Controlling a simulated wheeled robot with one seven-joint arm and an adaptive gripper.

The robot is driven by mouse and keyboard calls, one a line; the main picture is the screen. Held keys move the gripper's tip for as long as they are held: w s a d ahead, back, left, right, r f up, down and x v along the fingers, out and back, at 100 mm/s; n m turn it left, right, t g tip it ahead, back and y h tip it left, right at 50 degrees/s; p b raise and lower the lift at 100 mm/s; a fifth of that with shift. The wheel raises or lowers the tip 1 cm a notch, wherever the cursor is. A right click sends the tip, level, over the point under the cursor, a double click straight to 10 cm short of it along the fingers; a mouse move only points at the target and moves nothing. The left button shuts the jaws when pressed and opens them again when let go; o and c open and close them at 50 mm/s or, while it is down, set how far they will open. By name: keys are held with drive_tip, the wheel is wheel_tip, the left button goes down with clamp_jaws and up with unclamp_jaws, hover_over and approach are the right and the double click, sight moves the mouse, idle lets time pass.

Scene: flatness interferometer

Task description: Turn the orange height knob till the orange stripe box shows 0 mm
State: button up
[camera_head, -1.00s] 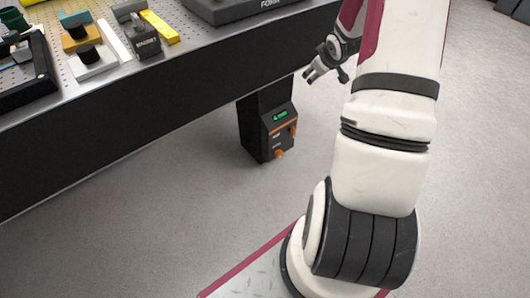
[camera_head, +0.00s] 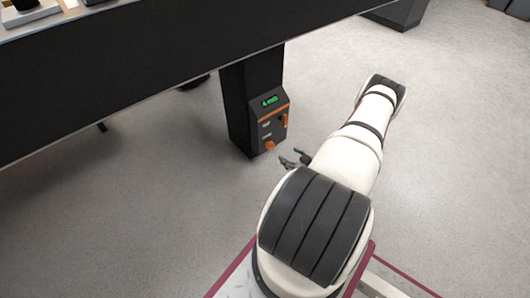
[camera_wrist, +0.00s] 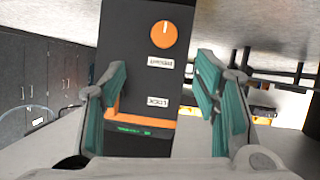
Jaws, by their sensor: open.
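The orange stripe box (camera_head: 259,128) is a black box on the table leg, with a green display (camera_head: 269,101) that seems to read 4 mm. An orange knob (camera_head: 270,146) sits low on its face, and an orange lever-like part (camera_head: 285,120) sits higher, at its right. My gripper (camera_head: 293,160) is open and empty, low and just right of the box. The wrist view looks upside down; the orange knob (camera_wrist: 163,34) lies beyond and above the open teal-padded fingers (camera_wrist: 165,95), with its white mark upward. The display (camera_wrist: 130,130) shows below, partly hidden.
The dark table edge (camera_head: 150,65) runs above the box. The floor (camera_head: 130,210) left of the box is clear. A dark grey block (camera_head: 398,14) stands at the far right. Grey cabinets (camera_wrist: 45,75) show in the wrist view.

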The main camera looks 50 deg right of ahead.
sight(271, 147)
drive_tip(key=shift+t, duration=0.3)
drive_tip(key=b+x, duration=0.2)
drive_tip(key=x, duration=0.2)
drive_tip(key=b+x, duration=0.1)
drive_tip(key=x, duration=0.4)
drive_tip(key=f+b+x, duration=0.1)
drive_tip(key=b+x, duration=0.1)
drive_tip(key=x, duration=0.3)
drive_tip(key=shift+s+a+b, duration=0.15)
drive_tip(key=shift+a+b, duration=0.15)
drive_tip(key=shift+a, duration=0.05)
drive_tip(key=c, duration=1.1)
